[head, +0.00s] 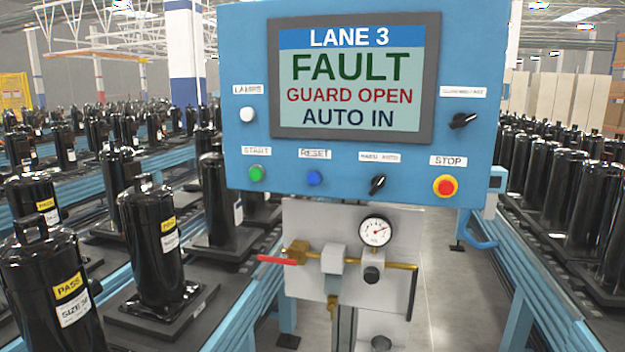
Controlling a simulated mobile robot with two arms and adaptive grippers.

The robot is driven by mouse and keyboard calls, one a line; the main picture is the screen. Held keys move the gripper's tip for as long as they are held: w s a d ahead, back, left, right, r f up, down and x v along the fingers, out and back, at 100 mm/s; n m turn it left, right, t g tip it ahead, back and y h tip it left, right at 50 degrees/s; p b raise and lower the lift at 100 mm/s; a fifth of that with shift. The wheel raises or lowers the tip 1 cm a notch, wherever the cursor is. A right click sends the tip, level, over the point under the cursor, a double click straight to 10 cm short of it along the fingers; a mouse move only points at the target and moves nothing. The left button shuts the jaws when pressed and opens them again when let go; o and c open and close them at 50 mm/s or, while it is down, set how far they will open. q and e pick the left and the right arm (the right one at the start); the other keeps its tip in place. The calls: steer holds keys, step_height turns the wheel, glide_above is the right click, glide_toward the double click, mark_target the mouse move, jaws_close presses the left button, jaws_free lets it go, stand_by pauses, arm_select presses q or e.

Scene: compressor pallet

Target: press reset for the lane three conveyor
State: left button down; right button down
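A blue control panel (240,60) stands upright in front of me in the head view. Its screen (351,80) reads "LANE 3", "FAULT", "GUARD OPEN" and "AUTO IN". The blue reset button (314,178) sits under a "RESET" label on the lower left part of the panel. A green start button (256,174) is to its left. A black manual/auto selector (377,184) is to its right, then a red stop button (445,185) on a yellow base. Neither of my grippers shows in the head view.
Below the panel, a plate (310,220) carries a pressure gauge (376,231), brass piping and a red valve handle (277,261). A white lamp button (247,114) and another black knob (462,120) flank the screen. Conveyors with black compressors (155,240) line both sides.

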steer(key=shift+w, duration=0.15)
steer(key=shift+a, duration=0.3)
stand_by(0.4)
